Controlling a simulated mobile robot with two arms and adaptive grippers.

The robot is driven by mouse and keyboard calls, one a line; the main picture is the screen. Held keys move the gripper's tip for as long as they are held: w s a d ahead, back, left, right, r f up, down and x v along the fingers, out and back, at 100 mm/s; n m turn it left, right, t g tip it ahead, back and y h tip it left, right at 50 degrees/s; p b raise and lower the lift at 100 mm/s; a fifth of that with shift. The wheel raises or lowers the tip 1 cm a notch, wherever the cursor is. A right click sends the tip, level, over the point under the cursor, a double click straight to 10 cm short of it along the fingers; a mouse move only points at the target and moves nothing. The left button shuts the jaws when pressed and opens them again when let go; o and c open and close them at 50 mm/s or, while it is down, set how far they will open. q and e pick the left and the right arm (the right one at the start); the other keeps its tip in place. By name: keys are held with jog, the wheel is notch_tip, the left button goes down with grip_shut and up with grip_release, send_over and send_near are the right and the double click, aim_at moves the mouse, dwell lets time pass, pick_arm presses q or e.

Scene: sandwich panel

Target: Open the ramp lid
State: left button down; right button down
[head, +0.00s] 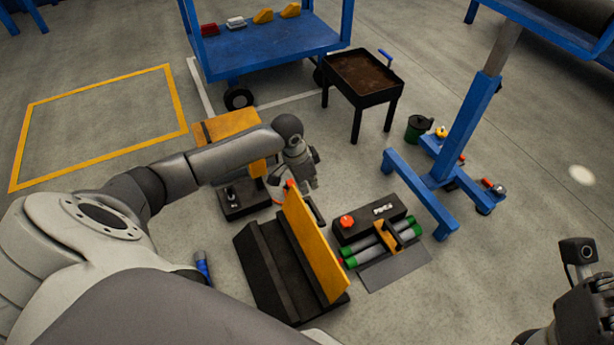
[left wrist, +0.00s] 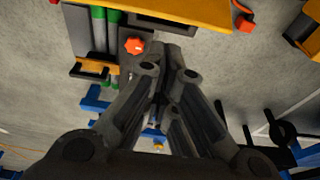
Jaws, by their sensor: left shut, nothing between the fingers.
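The ramp lid appears to be the long yellow panel (head: 316,244), standing steeply tilted along the right side of a dark box (head: 268,268). The box's dark interior shows to the panel's left. The panel's yellow edge crosses the top of the left wrist view (left wrist: 165,10). My left gripper (head: 312,185) is shut and empty near the panel's far end. In the left wrist view its fingers (left wrist: 168,52) meet just below the panel edge; contact cannot be told. My right gripper (head: 580,250) is partly in view at the lower right, far from the panel; its fingers are unclear.
A black unit with a red knob (head: 347,222) and green-ended cylinders (head: 405,235) lie right of the panel. A yellow-topped unit (head: 228,126) stands behind my left arm. A black bin (head: 362,75), blue cart (head: 270,45) and blue stand (head: 435,180) are farther away.

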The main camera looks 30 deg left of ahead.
pick_arm(q)
jog(key=shift+s+r, duration=0.1)
jog(key=shift+r, duration=0.4)
